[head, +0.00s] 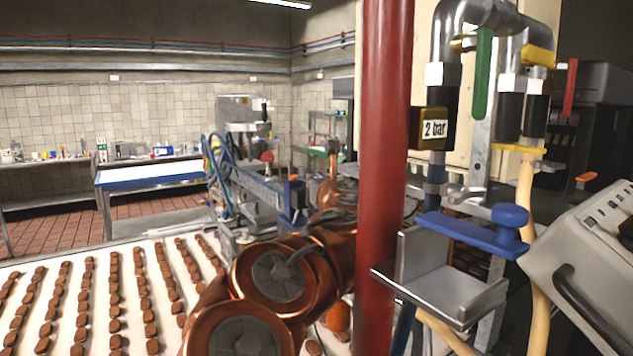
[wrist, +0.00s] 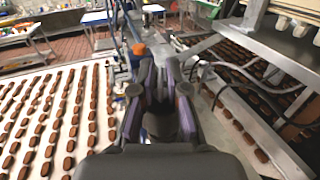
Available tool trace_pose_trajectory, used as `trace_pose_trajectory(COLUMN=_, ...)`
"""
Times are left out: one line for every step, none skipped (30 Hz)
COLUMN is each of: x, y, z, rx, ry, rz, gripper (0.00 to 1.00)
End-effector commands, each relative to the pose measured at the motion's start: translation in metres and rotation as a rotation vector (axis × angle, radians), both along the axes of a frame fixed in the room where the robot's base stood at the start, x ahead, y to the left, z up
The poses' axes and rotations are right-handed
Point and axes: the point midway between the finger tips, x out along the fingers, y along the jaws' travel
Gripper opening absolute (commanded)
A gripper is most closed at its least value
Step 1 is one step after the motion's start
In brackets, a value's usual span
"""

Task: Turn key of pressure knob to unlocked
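In the head view, a blue knob (head: 510,216) sits at the right end of a flat blue lever (head: 472,235) on the pipework. I take this for the pressure knob, but I cannot make out a key or its lock position. The knob does not show in the wrist view, and the gripper cannot be made out in the head view.
A red vertical pole (head: 383,170) stands left of the pipework. A metal bracket (head: 440,285) lies below the lever, and a grey control box (head: 590,260) is at the right.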

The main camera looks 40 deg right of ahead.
Motion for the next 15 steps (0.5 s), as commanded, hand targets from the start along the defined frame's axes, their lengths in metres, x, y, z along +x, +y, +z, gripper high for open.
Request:
trace_pose_trajectory(x=-0.0001, y=-0.0004, z=-0.0007, rx=0.000, ry=0.001, rz=-0.001, gripper=0.24)
trace_pose_trajectory(x=-0.0001, y=-0.0004, z=-0.0007, rx=0.000, ry=0.001, rz=-0.001, gripper=0.27)
trace_pose_trajectory(x=-0.0002, y=-0.0005, z=-0.0007, rx=0.000, ry=0.001, rz=-0.001, gripper=0.30)
trace_pose_trajectory(x=-0.0002, y=-0.0005, z=-0.0007, rx=0.000, ry=0.001, rz=-0.001, gripper=0.30)
trace_pose_trajectory(x=-0.0002, y=-0.0005, z=-0.0007, rx=0.000, ry=0.001, rz=-0.001, gripper=0.30)
trace_pose_trajectory(x=-0.0002, y=-0.0005, z=-0.0006, rx=0.000, ry=0.001, rz=-0.001, gripper=0.30)
trace_pose_trajectory(x=-0.0002, y=-0.0005, z=-0.0006, rx=0.000, ry=0.001, rz=-0.001, gripper=0.30)
trace_pose_trajectory(x=-0.0002, y=-0.0005, z=-0.0006, rx=0.000, ry=0.001, rz=-0.001, gripper=0.30)
trace_pose_trajectory(x=-0.0001, y=-0.0004, z=-0.0005, rx=0.000, ry=0.001, rz=-0.001, gripper=0.30)
trace_pose_trajectory(x=-0.0001, y=-0.0004, z=-0.0005, rx=0.000, ry=0.001, rz=-0.001, gripper=0.30)
trace_pose_trajectory(x=0.0000, y=-0.0003, z=-0.0004, rx=0.000, ry=0.001, rz=-0.001, gripper=0.30)
trace_pose_trajectory(x=0.0000, y=-0.0003, z=-0.0004, rx=0.000, ry=0.001, rz=-0.003, gripper=0.30)
trace_pose_trajectory(x=0.0001, y=-0.0003, z=-0.0004, rx=0.000, ry=0.001, rz=-0.004, gripper=0.30)
trace_pose_trajectory(x=0.0002, y=-0.0002, z=-0.0003, rx=0.000, ry=0.000, rz=-0.007, gripper=0.30)
trace_pose_trajectory(x=0.0004, y=-0.0001, z=-0.0003, rx=0.000, ry=0.000, rz=-0.012, gripper=0.30)
